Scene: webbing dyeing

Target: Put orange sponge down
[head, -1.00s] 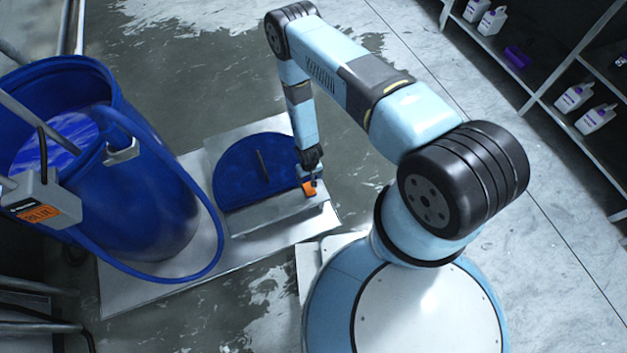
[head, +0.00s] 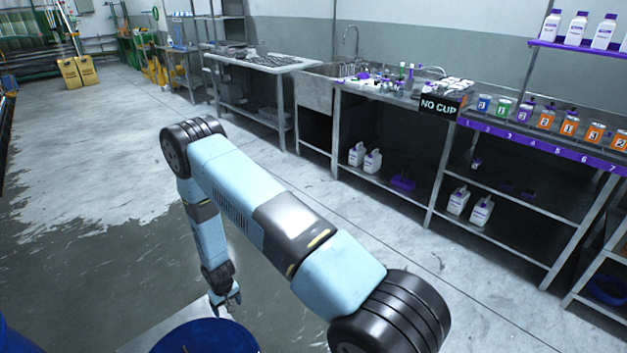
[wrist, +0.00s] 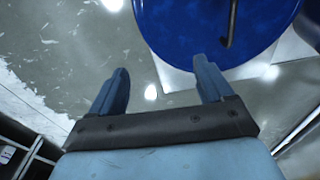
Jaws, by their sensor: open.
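No orange sponge shows in either current view. My gripper (head: 226,306) hangs at the end of my arm in the lower left of the head view, beside the round blue lid (head: 208,338). In the wrist view my gripper (wrist: 161,68) has its two blue fingers wide apart, with nothing between them. The blue lid with its dark handle also shows at the top of the wrist view (wrist: 190,30), beyond the fingertips. The pale plate (wrist: 262,62) under the lid shows in part.
A steel sink bench (head: 320,71) and shelves with white bottles (head: 459,200) and numbered cans (head: 545,120) line the back and right. A "NO CUP" sign (head: 438,107) hangs there. The middle floor is clear.

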